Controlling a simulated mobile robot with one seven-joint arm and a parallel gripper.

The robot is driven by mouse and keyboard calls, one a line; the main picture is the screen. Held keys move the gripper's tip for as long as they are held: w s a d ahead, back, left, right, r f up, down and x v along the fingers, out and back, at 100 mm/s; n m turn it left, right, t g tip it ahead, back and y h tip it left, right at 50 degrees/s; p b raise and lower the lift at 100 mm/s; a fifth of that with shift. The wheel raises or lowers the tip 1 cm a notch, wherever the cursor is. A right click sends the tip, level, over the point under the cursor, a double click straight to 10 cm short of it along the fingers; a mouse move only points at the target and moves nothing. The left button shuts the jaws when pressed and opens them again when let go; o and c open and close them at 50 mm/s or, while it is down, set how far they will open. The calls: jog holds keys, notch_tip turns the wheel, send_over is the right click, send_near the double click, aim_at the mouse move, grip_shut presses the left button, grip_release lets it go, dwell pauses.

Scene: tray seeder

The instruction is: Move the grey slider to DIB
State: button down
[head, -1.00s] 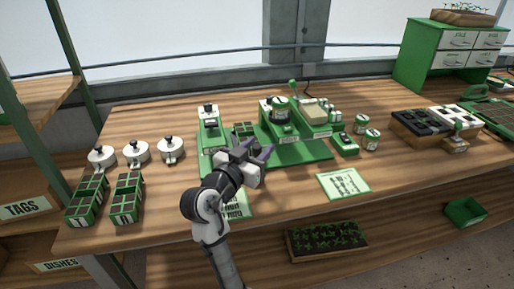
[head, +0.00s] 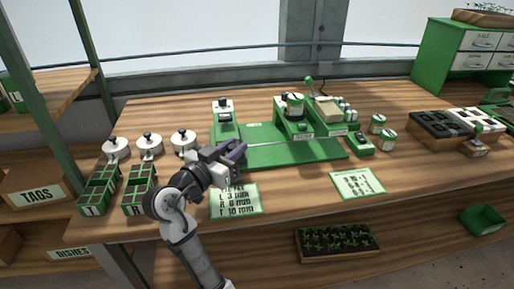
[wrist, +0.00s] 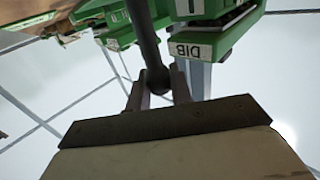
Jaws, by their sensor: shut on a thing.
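My gripper (head: 240,150) is at the left part of the long green base (head: 295,153) in the head view, in front of the left green station (head: 224,130). In the wrist view its fingers (wrist: 158,92) are shut on the dark round end of a grey rod (wrist: 146,35), which looks like the grey slider's handle. The DIB label (wrist: 190,50) is on a green block just beside the rod, with a small gap in the picture. The slider's body is not clear in either view; my gripper hides that part in the head view.
Behind the base's right half stands a green station (head: 293,118) with a canister and an upright lever. White-lidded dishes (head: 150,147) and two green trays (head: 98,190) are at the left. A lettered card (head: 235,202) lies in front.

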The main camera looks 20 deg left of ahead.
jog(key=shift+s+a, duration=0.3)
jog(key=shift+a, duration=0.15)
jog(key=c, duration=1.3)
grip_release()
jog(key=shift+s+a, duration=0.1)
jog(key=shift+a, duration=0.05)
jog(key=shift+d, duration=0.2)
